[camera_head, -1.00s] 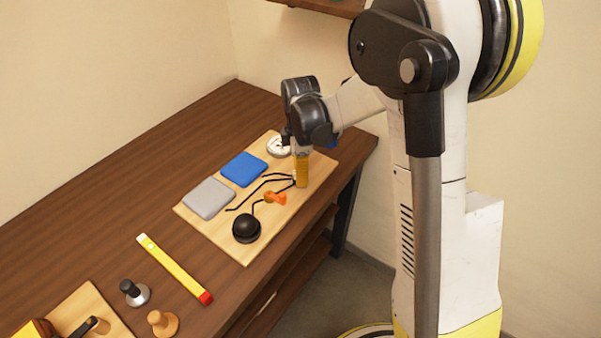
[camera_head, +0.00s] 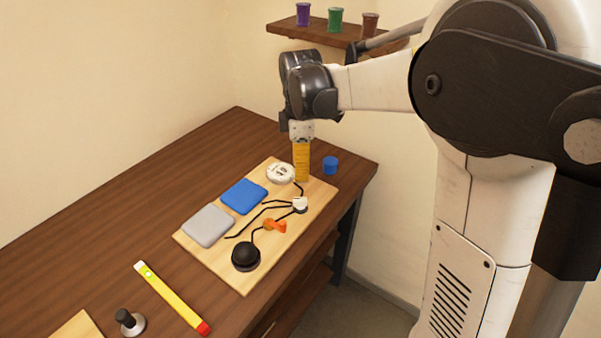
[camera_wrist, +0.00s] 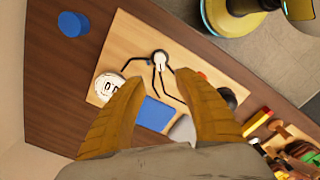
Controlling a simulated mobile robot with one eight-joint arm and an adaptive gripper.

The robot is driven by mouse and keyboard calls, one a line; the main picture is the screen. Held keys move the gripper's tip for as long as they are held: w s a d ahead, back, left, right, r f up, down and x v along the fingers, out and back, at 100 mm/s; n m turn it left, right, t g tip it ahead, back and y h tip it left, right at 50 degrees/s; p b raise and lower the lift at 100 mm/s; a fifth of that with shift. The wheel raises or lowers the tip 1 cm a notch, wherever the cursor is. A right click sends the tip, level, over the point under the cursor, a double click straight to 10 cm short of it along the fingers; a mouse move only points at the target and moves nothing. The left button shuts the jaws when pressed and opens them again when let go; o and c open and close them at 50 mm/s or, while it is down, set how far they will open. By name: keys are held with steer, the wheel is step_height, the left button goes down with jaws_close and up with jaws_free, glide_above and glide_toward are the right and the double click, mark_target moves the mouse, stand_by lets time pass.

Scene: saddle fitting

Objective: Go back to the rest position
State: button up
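My gripper (camera_head: 302,176) hangs pointing down above the far right part of a light wooden board (camera_head: 196,251). Its two ribbed orange-yellow fingers stand apart in the wrist view (camera_wrist: 160,78), with nothing between them. It looks open and empty. In the wrist view a small white fitting (camera_wrist: 160,58) with black cables lies on the board beyond the fingertips. It also shows in the head view (camera_head: 299,204), apart from the gripper.
The board carries a grey pad (camera_head: 208,225), a blue pad (camera_head: 243,196), a white dial (camera_head: 280,173), an orange piece (camera_head: 274,226) and a black knob (camera_head: 245,255). A blue cup (camera_head: 330,165) stands behind. A yellow level (camera_head: 172,297) lies left. A shelf (camera_head: 318,31) holds jars.

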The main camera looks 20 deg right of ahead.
stand_by(0.3)
steer(key=s+r+m+t, duration=0.2)
steer(key=s+m+t, duration=0.1)
steer(key=s+m, duration=0.4)
steer(key=s+r+m+t, duration=0.2)
steer(key=s+m+t, duration=0.2)
steer(key=s+m, duration=0.4)
steer(key=s, duration=0.5)
